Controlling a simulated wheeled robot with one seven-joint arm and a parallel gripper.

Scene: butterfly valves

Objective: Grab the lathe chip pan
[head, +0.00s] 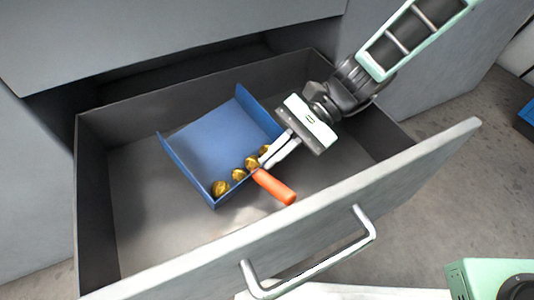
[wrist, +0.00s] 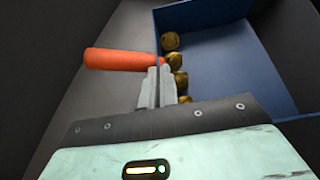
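The lathe chip pan is a blue, shallow, open-sided pan (head: 215,140) with an orange handle (head: 274,187), lying in the open drawer. The wrist view shows the pan (wrist: 222,62) at the upper right and its handle (wrist: 118,59) at the left. My gripper (head: 263,163) reaches down from the upper right, with its tips by the inner end of the handle. The tips overlap the handle's inner end; contact cannot be told.
Several brass-coloured round pieces (head: 238,174) lie in the pan along its handle side. Grey drawer walls surround the pan, and the drawer front (head: 300,232) has a metal pull (head: 318,262). The drawer floor is bare left of the pan.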

